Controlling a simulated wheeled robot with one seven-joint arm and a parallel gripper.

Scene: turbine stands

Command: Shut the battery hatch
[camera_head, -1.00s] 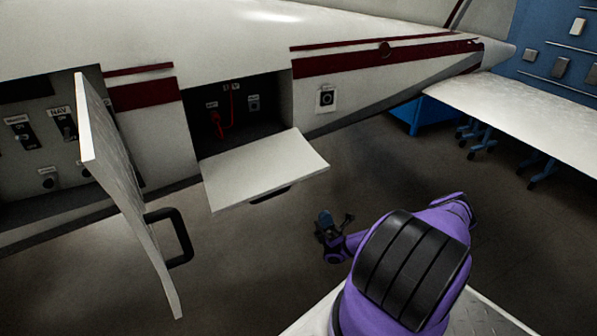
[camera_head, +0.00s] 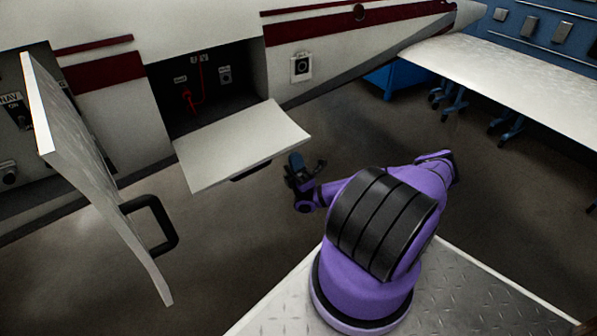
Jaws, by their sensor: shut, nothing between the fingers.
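A white hatch flap (camera_head: 240,148) hangs open below a dark bay in the fuselage side, tilted outward, with a dark handle or latch under its outer edge. I take it as the battery hatch, though no label on it is readable. Inside the bay (camera_head: 205,95) are a red cable and plug (camera_head: 187,98) and small labelled fittings. My gripper (camera_head: 307,167) is shut and empty, just right of and below the flap's right corner in the picture. It looks apart from the flap, but depth is hard to judge.
A second white door (camera_head: 90,165) with a black handle (camera_head: 155,225) stands open at the left, beside a switch panel. The floor between is clear.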

